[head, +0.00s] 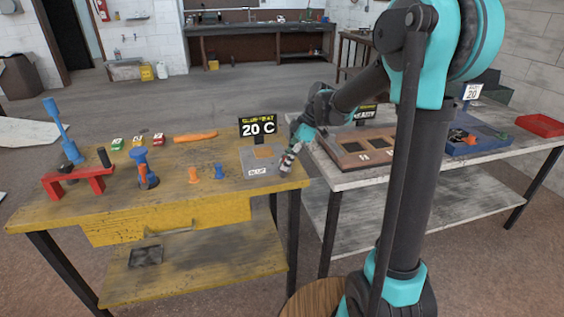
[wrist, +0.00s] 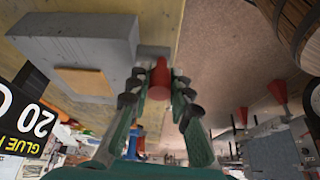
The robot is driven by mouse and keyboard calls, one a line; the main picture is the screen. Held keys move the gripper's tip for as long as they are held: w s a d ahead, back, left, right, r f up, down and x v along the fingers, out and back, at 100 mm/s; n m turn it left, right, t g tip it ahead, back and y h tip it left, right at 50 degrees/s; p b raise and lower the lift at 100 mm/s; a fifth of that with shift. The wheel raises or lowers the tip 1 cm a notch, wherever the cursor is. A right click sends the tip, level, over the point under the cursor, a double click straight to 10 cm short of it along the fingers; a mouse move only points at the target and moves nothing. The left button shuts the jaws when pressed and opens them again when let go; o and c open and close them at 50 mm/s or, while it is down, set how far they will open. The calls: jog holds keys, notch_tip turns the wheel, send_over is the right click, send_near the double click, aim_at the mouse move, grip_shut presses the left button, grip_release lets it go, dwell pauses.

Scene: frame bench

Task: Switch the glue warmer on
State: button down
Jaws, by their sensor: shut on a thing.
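The glue warmer (head: 256,168) is a grey block with a tan plate on top, at the right end of the yellow bench. It also shows in the wrist view (wrist: 70,45). Its black display (head: 258,128) reads 20 C. A red knob (wrist: 160,76) stands at the side of the warmer in the wrist view. My gripper (head: 287,164) is at the warmer's right side. In the wrist view my gripper (wrist: 158,90) is shut on the red knob, with a finger on each side. In the head view the gripper hides the knob.
The yellow bench (head: 120,205) also holds a red rack (head: 80,183), blue tools, small orange and blue pieces and an orange tool (head: 195,136). A second bench to the right bears a brown panelled tray (head: 350,163), a blue tray (head: 465,146) and a red tray (head: 541,125).

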jog(key=y, duration=0.1)
jog(key=d+y, duration=0.1)
jog(key=y, duration=0.1)
jog(key=shift+w+d+f+g, duration=0.3)
jog(key=shift+d+g, duration=0.05)
jog(key=shift+g, duration=0.05)
jog(key=shift+w+d+f+g+y, duration=0.1)
jog(key=shift+d+f+g+y, duration=0.15)
jog(key=shift+y, duration=0.45)
jog(key=shift+d+f+g+y, duration=0.1)
jog(key=shift+d+g+y, duration=0.1)
jog(key=shift+y, duration=0.5)
jog(key=c, duration=1.7)
grip_release()
jog(key=shift+o, duration=0.3)
jog(key=v, duration=1.2)
